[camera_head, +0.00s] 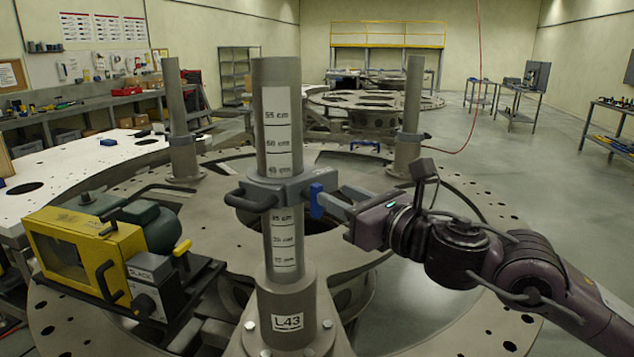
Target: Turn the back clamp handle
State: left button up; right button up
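A grey clamp (290,185) sits around the upright post (276,100) labelled L43 in the middle. A dark loop handle (250,200) sticks out on its left, and a blue handle piece (316,200) is on its right. My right gripper (338,199) reaches in from the right, its fingertips close to the blue piece. Its two fingers look apart; whether they touch the blue piece I cannot tell. My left gripper is not in view.
The posts stand on a large round metal plate (455,290) with holes. A yellow and grey machine (90,255) stands at the left front. A white perforated table (75,170) lies behind it. Open floor (530,180) lies to the right.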

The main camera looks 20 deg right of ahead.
aim_at(320, 188)
jog(key=p+x, duration=0.2)
jog(key=x, duration=0.3)
jog(key=shift+w+a+r+p, duration=0.15)
jog(key=shift+w+a+p, duration=0.05)
jog(key=shift+w+p, duration=0.1)
jog(key=shift+w+a, duration=0.2)
jog(key=shift+w, duration=0.25)
grip_shut()
